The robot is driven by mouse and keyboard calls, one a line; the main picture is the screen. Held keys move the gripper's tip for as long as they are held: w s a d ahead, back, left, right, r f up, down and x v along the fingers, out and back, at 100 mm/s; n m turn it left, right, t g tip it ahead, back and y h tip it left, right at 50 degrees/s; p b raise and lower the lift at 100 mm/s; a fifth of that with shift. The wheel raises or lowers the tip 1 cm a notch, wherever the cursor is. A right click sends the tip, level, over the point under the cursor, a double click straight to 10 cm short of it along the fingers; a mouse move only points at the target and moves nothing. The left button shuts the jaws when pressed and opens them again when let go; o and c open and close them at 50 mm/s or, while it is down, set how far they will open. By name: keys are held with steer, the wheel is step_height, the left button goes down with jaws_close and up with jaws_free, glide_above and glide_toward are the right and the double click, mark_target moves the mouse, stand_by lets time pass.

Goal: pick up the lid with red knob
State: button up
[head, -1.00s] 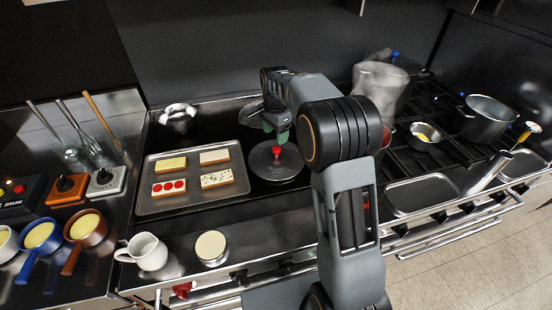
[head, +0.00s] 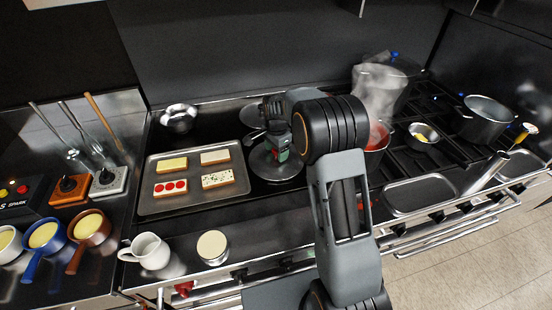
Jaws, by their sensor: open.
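The lid with the red knob (head: 267,169) is a dark round disc lying flat on the black cooktop, just right of the baking tray. My gripper (head: 279,155) is open and reaches down over the middle of the lid, at the knob. The knob is mostly hidden behind my gripper. I cannot tell whether the fingers touch the knob.
The baking tray (head: 151,207) with bread slices lies close to the lid's left. Another grey lid-like disc (head: 252,115) lies behind it. A steaming pot (head: 377,137) with red contents stands to the right. A white mug (head: 148,251) and a round tin (head: 212,245) stand in front.

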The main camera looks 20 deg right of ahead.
steer(key=shift+c, duration=0.3)
steer(key=c, duration=1.1)
steer(key=shift+r, duration=0.1)
